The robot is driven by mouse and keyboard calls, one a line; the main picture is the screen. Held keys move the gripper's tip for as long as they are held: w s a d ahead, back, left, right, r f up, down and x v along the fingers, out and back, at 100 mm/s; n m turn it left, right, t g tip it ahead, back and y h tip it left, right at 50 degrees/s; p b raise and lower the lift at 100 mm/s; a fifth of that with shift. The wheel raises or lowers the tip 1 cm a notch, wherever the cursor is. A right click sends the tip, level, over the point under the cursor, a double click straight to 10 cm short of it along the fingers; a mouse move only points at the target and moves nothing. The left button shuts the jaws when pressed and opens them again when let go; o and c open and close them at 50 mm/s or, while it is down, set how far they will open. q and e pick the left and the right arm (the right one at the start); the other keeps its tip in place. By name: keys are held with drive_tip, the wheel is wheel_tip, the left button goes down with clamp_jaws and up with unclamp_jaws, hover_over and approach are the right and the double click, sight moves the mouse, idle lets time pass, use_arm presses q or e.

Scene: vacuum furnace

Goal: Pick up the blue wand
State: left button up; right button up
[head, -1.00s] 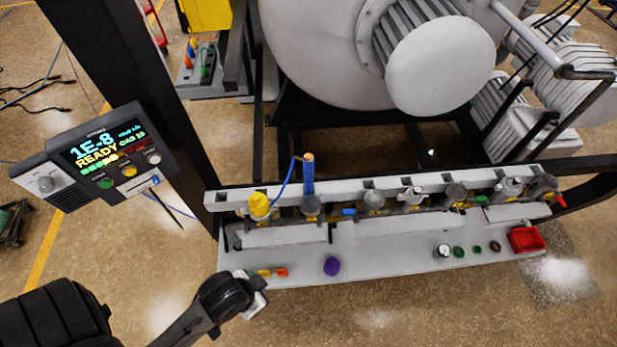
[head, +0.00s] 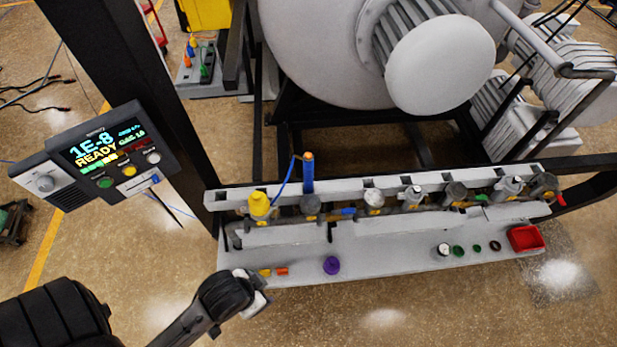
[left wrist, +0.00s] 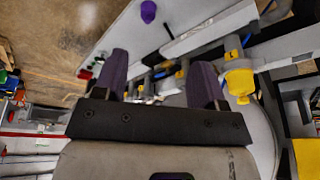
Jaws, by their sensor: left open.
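The blue wand (head: 308,178) stands upright in the head view, with an orange-brown tip and a thin blue cable at its top. Its lower end meets a grey fitting on the white rail. My left gripper (head: 262,292) is at the front left edge of the white shelf, below and left of the wand and apart from it. In the left wrist view my left gripper (left wrist: 160,80) shows two purple-grey fingers spread apart with nothing held between them. I cannot make out the wand in that view. My right gripper is not in view.
A yellow-capped valve (head: 259,205) stands just left of the wand; several grey valves line the rail (head: 395,183) to its right. A purple knob (head: 332,265) and a red tray (head: 525,239) are on the shelf (head: 390,262). A control panel (head: 105,155) stands at left.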

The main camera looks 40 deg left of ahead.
use_arm(q)
drive_tip(key=w+a+f+t+b, duration=0.1)
drive_tip(key=w+f+b, duration=0.1)
drive_tip(key=w+b, duration=0.2)
drive_tip(key=w+f+t+b, duration=0.1)
drive_tip(key=w+f+b, duration=0.2)
drive_tip(key=w+b, duration=0.2)
drive_tip(key=m+t+y+b, duration=0.5)
drive_tip(key=m+t+y, duration=0.45)
drive_tip(key=m, duration=1.95)
approach(307, 172)
drive_tip(key=shift+t+h, duration=0.65)
drive_tip(key=shift+h, duration=0.2)
drive_tip(key=x, duration=0.4)
drive_tip(key=f+x, duration=0.1)
drive_tip(key=x, duration=0.1)
drive_tip(key=shift+a, duration=0.45)
drive_tip(key=x, duration=0.4)
drive_tip(key=shift+w+a+r, duration=0.1)
drive_tip(key=shift+a+r, duration=0.1)
drive_tip(key=shift+a, duration=0.05)
drive_tip(key=shift+w+a, duration=0.1)
drive_tip(key=shift+w, duration=0.2)
drive_tip(key=shift+c, duration=0.4)
